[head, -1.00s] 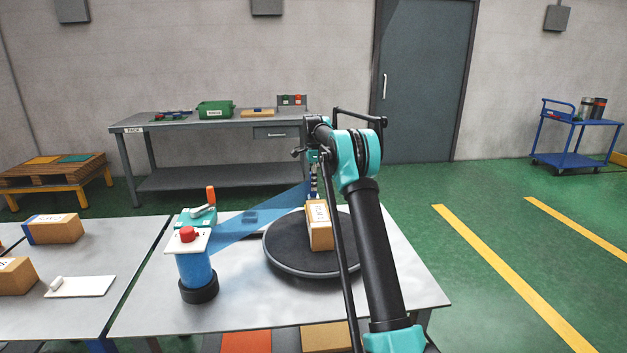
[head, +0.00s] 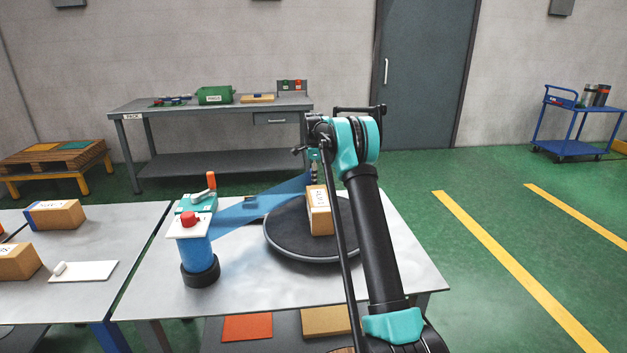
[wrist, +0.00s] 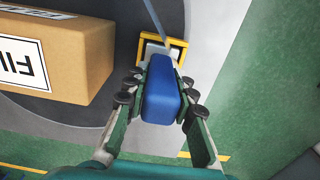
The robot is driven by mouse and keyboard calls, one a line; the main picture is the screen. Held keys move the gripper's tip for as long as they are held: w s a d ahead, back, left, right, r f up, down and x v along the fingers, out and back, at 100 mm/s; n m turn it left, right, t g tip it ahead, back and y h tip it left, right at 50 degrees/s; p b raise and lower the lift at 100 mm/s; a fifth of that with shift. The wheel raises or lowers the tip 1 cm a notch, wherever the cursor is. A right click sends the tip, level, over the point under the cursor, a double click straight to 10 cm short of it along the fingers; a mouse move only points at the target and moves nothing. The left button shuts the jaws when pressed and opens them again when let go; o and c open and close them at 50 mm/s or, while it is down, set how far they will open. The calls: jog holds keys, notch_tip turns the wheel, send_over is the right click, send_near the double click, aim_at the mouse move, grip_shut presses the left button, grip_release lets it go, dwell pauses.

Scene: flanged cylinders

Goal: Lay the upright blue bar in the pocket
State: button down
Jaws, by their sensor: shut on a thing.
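A blue bar (wrist: 161,90) stands between the fingers of my gripper (wrist: 160,97) in the wrist view, and the fingers are shut on it from both sides. A yellow-edged frame with a pale inside (wrist: 178,45), which looks like the pocket, lies just beyond the bar. The bar hides part of this frame, and I cannot tell whether they touch. In the head view my gripper (head: 314,172) is behind the top of a cardboard box, over the far part of the dark round turntable (head: 285,245). The bar and the frame cannot be made out there.
The cardboard box (head: 320,212) stands on the turntable, close left of my gripper in the wrist view (wrist: 60,55). A blue post with a red button (head: 197,250) stands left on the grey table (head: 250,295). A translucent blue band (head: 250,208) runs from it towards my gripper.

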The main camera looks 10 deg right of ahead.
jog(key=shift+f, duration=0.6)
dwell(0.5)
jog(key=c, duration=1.2)
grip_release()
notch_tip(320, 180, up, 12)
jog(key=shift+s, duration=0.1)
